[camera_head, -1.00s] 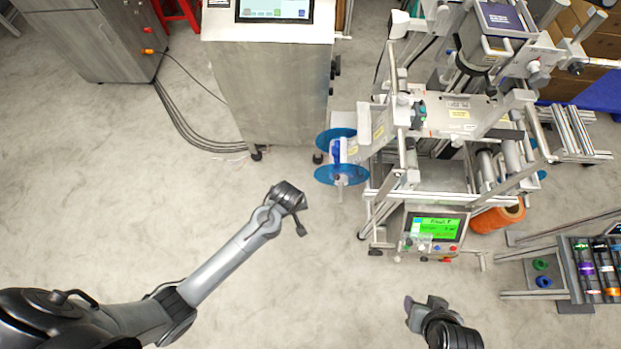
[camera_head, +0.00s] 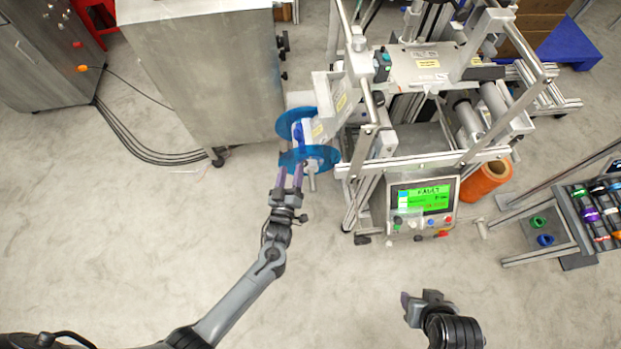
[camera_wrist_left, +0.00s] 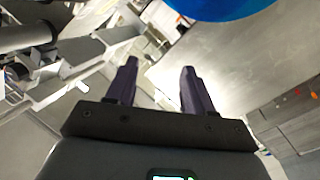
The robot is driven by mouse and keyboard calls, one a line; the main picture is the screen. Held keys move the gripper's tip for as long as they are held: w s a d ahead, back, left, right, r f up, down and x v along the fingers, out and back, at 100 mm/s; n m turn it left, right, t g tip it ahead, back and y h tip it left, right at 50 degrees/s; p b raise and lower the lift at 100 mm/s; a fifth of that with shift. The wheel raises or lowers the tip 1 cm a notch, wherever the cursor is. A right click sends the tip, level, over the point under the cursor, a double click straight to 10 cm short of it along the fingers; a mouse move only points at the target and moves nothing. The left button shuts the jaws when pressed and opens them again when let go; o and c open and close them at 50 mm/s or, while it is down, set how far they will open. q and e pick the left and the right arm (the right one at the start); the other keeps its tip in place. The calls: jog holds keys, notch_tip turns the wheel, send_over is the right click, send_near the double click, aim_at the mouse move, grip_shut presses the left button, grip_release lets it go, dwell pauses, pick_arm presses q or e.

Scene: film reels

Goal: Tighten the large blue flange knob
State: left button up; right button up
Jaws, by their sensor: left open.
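A reel holder with two translucent blue flange discs, a rear one (camera_head: 284,121) and a front one (camera_head: 322,155), sticks out from the left side of the labelling machine in the head view. A pale spindle end (camera_head: 311,182) points out from the front disc. I cannot clearly make out a separate knob. My left gripper (camera_head: 290,172) is open and empty, its purple fingers overlapping the front disc's lower left edge; contact cannot be told. In the left wrist view its fingers (camera_wrist_left: 159,72) are apart and a blue disc edge (camera_wrist_left: 225,6) shows at the top. My right gripper (camera_head: 424,298) is low at right, its jaws unclear.
The labelling machine (camera_head: 425,68) has a green-screened control panel (camera_head: 421,205) below. A steel cabinet (camera_head: 210,75) stands left of the reel. An orange spool (camera_head: 486,180) and a rack of coloured rolls (camera_head: 590,210) are at right. The floor at lower left is clear.

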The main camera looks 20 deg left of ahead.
pick_arm(q)
jog(key=b, duration=0.7)
send_near(304, 162)
jog(key=s+r, duration=0.1)
jog(key=s, duration=0.2)
jog(key=shift+b, duration=0.75)
jog(key=shift+n, duration=0.3)
jog(key=shift+w+a+f+b, duration=0.15)
jog(key=shift+w+b, duration=0.45)
jog(key=shift+w, duration=1.15)
jog(key=shift+w+a+f+b, duration=0.15)
jog(key=shift+w+b, duration=0.45)
jog(key=shift+w, duration=1.1)
jog(key=shift+w+a+b, duration=0.25)
jog(key=shift+w+b, duration=0.35)
jog(key=shift+w, duration=1.15)
pick_arm(e)
notch_tip(304, 162, down, 14)
jog(key=shift+d+f, duration=0.2)
jog(key=shift+d, duration=0.05)
